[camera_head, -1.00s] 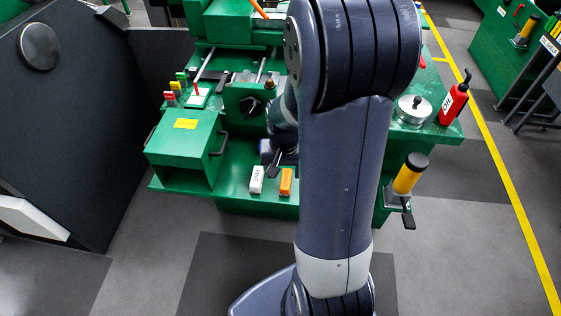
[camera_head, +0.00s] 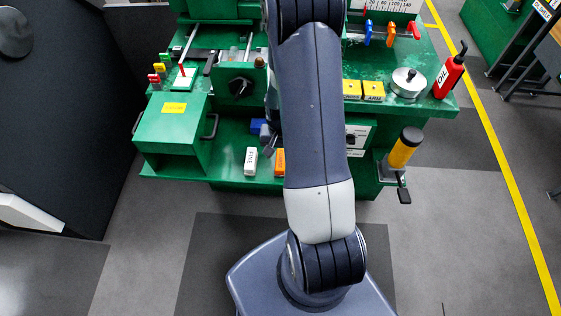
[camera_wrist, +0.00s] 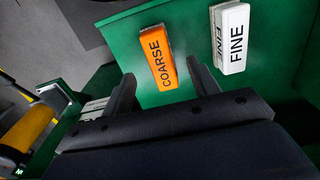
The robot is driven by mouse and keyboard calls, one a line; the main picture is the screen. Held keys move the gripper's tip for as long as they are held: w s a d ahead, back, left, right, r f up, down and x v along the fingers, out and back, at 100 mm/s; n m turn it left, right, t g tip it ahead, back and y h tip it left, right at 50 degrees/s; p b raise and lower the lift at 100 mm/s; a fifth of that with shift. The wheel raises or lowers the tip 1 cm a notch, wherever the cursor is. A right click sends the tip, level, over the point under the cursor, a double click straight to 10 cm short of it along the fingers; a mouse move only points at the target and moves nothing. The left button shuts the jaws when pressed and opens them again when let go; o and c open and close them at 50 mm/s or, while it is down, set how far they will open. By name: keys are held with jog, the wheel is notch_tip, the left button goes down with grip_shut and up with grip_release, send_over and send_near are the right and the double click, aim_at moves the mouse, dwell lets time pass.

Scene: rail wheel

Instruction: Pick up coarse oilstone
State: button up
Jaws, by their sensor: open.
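The coarse oilstone (camera_wrist: 158,57) is an orange block marked COARSE, lying on the green shelf (camera_wrist: 190,30) of the machine. In the head view the orange block (camera_head: 280,163) is partly hidden behind my arm. A white block marked FINE (camera_wrist: 230,38) lies beside it, and it also shows in the head view (camera_head: 250,161). My gripper (camera_wrist: 164,88) is open and empty in the wrist view, its two fingers pointing toward the orange block, which appears between and beyond the fingertips. In the head view my gripper is mostly hidden behind my arm.
A green box (camera_head: 172,135) with a yellow label stands left of the stones. A yellow cylinder with a black cap (camera_head: 405,148) sits on the right side. A red oil bottle (camera_head: 448,76) stands on the upper right.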

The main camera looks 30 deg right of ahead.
aim_at(280, 159)
jog(key=shift+w+f+p, duration=0.2)
jog(key=shift+f+p, duration=0.3)
jog(key=shift+f, duration=1.95)
jog(key=shift+c, duration=0.5)
grip_shut()
jog(key=shift+r, duration=0.1)
jog(key=shift+r+b, duration=0.5)
jog(key=shift+r, duration=4.45)
